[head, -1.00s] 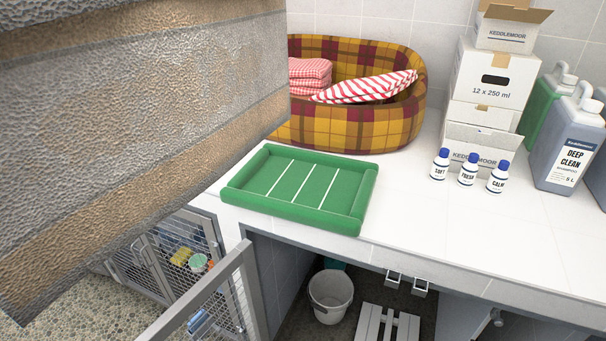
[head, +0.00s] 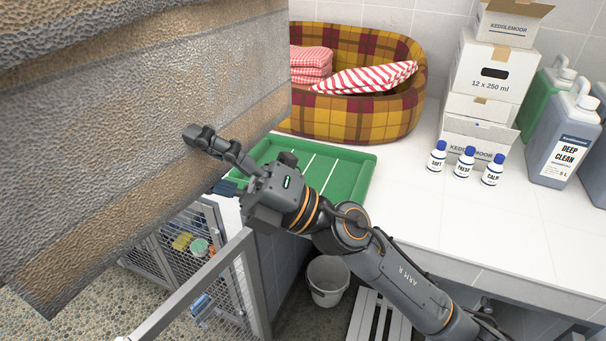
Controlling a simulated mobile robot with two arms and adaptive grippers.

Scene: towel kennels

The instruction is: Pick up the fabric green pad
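The green pad (head: 345,178) lies flat on the white counter, with a raised padded rim and thin white lines across it. My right gripper (head: 207,160) is in front of the pad's near left part and hides that corner. Its two fingers are spread apart and point left, away from the pad, with nothing seen between them. My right arm reaches in from the lower right and covers the pad's front edge. I cannot tell whether the gripper touches the pad. My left gripper is not in view.
A large grey and tan textured block (head: 130,110) fills the upper left, close to the gripper. Behind the pad stands a plaid basket (head: 372,118) with red-and-white towels. Several bottles, boxes and jugs (head: 566,140) stand at the right. A wire cage door (head: 215,285) is below left.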

